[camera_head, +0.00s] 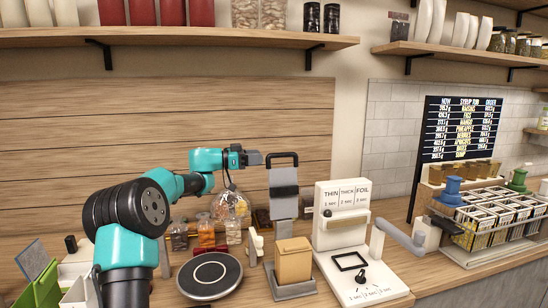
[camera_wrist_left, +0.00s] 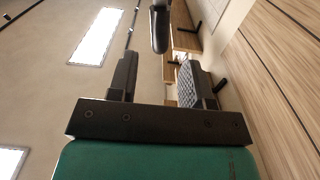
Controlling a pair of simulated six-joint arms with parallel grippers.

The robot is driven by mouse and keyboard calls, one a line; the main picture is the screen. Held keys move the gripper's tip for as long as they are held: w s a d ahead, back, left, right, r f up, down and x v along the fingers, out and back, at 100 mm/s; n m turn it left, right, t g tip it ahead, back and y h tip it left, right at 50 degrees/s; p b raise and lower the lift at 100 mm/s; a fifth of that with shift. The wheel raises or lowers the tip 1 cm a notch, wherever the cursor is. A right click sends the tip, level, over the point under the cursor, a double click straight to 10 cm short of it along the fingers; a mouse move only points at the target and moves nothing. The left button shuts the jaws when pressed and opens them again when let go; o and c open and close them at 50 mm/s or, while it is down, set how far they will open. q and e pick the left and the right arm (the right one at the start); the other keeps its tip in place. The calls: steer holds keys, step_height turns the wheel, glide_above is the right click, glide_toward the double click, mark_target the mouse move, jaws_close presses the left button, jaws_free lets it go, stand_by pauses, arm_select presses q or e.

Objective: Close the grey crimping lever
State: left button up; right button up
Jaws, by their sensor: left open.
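A tall grey lever (camera_head: 284,208) with a black loop handle (camera_head: 282,155) stands upright behind a tan bag (camera_head: 293,258) on a grey base (camera_head: 290,290). I take it as the crimping lever. My left gripper (camera_head: 262,158) is open just left of the handle, near its top. In the left wrist view, a dark rounded bar (camera_wrist_left: 160,30), probably the handle, shows beyond and between the two open fingers. I cannot tell whether they touch it. My right gripper is not in view.
A white sealer (camera_head: 345,235) with a grey arm (camera_head: 400,237) stands to the right. A round black scale (camera_head: 210,275) is at the front. Jars (camera_head: 205,230) stand behind it. A wire rack of packets (camera_head: 495,222) is far right. A shelf (camera_head: 180,38) runs above.

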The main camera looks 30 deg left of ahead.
mark_target(274, 156)
arm_select(q)
steer(key=x, duration=0.6)
steer(key=shift+w+d, duration=0.25)
steer(key=shift+w, duration=0.05)
steer(key=shift+c, duration=0.3)
jaws_close()
